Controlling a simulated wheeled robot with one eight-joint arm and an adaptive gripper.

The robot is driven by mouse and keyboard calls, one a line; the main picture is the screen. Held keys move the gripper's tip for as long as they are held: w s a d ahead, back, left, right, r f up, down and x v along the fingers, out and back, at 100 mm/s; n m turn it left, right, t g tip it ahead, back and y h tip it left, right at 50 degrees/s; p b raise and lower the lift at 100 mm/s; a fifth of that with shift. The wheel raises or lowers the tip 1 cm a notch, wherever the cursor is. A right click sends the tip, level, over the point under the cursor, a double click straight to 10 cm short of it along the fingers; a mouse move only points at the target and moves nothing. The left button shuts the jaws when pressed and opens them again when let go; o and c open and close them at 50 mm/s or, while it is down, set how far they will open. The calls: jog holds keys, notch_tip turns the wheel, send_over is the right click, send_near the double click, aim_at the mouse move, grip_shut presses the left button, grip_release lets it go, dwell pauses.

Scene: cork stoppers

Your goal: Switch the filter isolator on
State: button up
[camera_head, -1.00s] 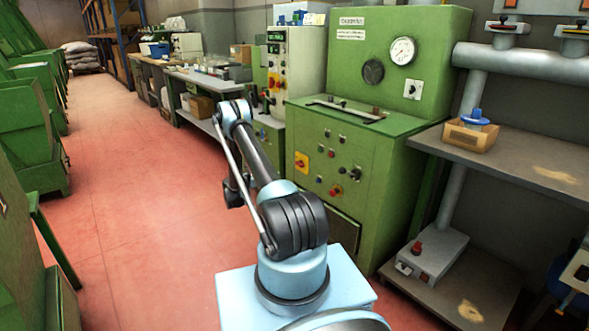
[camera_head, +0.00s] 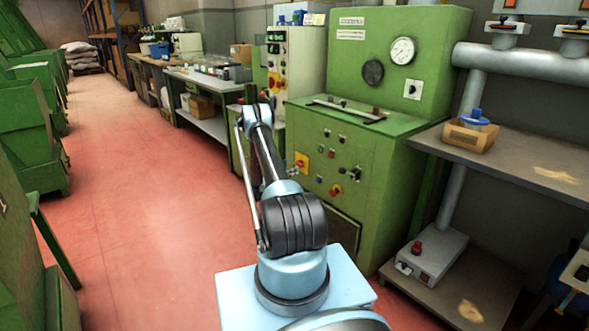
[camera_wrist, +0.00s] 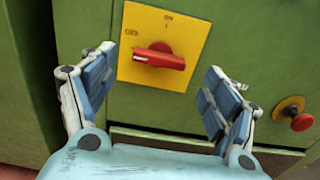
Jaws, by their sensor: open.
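The isolator is a yellow square plate (camera_wrist: 185,25) with a red rotary handle (camera_wrist: 160,57) on a green cabinet front. In the wrist view the handle lies roughly horizontal, towards a small mark on the plate's left; another small mark is at the top. The yellow plate also shows in the head view (camera_head: 301,162), on the lower left of the green machine. My gripper (camera_wrist: 160,78) is open and empty, its blue-padded fingers on either side of the handle in the picture. I see no contact with it.
A red push button on a yellow ring (camera_wrist: 300,118) sits to the lower right of the plate. The green machine (camera_head: 400,150) has several other knobs and a gauge. A grey shelf (camera_head: 510,165) stands on the right. Red floor (camera_head: 150,230) is clear on the left.

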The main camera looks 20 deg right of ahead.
aim_at(297, 164)
jog(key=shift+x, duration=2.15)
jog(key=c, duration=1.1)
